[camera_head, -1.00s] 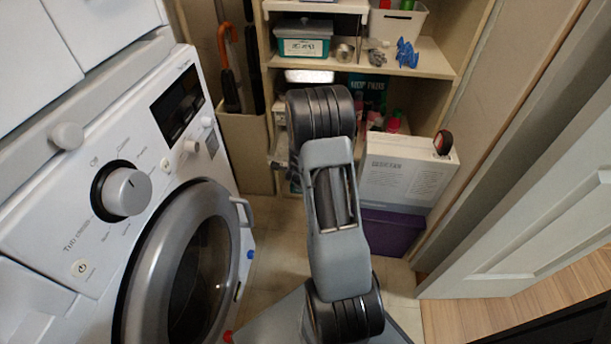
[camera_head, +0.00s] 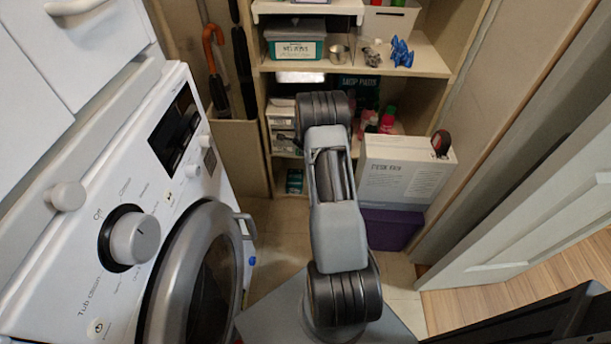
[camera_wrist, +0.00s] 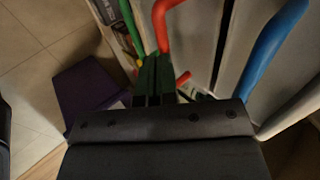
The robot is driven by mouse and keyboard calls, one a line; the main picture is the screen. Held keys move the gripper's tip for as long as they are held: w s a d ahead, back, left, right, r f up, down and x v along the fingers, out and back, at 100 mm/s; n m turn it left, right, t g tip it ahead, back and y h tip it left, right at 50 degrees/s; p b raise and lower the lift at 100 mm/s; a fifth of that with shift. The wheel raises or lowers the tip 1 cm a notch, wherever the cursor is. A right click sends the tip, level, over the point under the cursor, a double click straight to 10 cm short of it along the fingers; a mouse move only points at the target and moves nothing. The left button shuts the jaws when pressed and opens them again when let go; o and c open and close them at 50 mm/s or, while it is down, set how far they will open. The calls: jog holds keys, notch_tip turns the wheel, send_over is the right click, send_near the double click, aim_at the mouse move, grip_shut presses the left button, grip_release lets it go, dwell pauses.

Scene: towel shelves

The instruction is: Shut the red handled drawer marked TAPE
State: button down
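In the wrist view, a red handle (camera_wrist: 164,24) curves in from the top, between a green handle (camera_wrist: 130,28) and a blue handle (camera_wrist: 275,45). Pale drawer fronts (camera_wrist: 203,32) lie behind them. No TAPE label can be read, and I cannot tell how far the red-handled drawer stands out. My gripper (camera_wrist: 157,78) has its dark fingers close together, seemingly shut and empty, just below the red handle's lower end. I cannot tell whether they touch it. In the head view my arm hides the gripper and the drawers do not show.
A white washing machine (camera_head: 112,215) stands on the left. Open shelves (camera_head: 430,62) stand at the back. A white box (camera_head: 402,170) sits on a purple box (camera_head: 390,228), right of my arm. A pale door (camera_head: 520,235) stands at the right. Little floor is free.

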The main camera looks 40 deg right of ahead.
jog(key=shift+w+d, duration=0.25)
jog(key=shift+w, duration=0.25)
jog(key=shift+d, duration=0.15)
jog(key=s+a+f+v, duration=0.1)
jog(key=v, duration=1.2)
jog(key=shift+s+a+f, duration=0.2)
jog(key=shift+s+a, duration=0.1)
jog(key=shift+s, duration=0.05)
